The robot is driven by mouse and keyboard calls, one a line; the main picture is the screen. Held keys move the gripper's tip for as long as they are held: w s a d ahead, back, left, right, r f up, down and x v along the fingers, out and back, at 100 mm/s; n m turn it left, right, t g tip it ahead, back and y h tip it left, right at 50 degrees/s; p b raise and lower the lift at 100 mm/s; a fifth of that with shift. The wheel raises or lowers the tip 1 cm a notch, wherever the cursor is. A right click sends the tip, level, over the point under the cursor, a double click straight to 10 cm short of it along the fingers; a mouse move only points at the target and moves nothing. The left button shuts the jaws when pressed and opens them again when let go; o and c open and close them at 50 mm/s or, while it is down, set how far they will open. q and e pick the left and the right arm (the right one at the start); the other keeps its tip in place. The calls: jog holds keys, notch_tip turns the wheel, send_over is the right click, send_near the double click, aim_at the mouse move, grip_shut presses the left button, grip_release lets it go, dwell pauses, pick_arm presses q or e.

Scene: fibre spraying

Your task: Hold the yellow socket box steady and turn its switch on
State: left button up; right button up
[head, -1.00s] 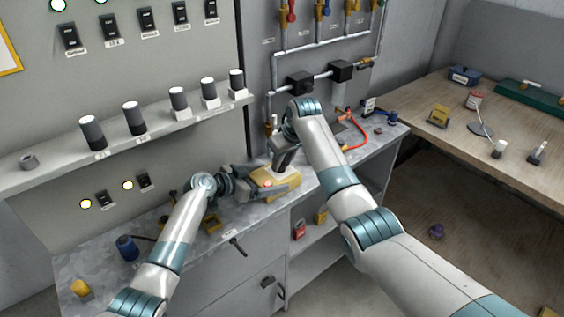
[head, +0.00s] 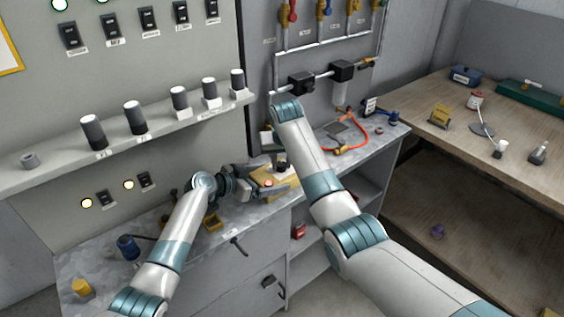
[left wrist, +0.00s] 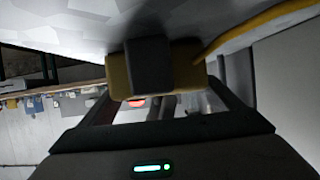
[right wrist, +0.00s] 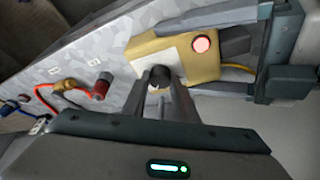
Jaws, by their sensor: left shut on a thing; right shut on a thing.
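The yellow socket box (head: 284,187) lies on the grey bench in the head view. My right gripper (right wrist: 160,88) is shut on a dark round piece (right wrist: 158,76) at the pale panel, beside the red switch. In the left wrist view the box (left wrist: 120,75) sits between the jaws, with red glow below it.
A red hose (head: 357,146) and a blue fitting (head: 393,118) lie on the bench to the right. A shelf (head: 60,168) with dark cylinders runs above the bench.

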jog(key=shift+m, duration=0.3)
jog(key=o, duration=1.1)
jog(key=shift+r, duration=0.1)
jog(key=v, duration=1.2)
jog(key=shift+a, duration=0.1)
pick_arm(q)
jog(key=o, duration=1.4)
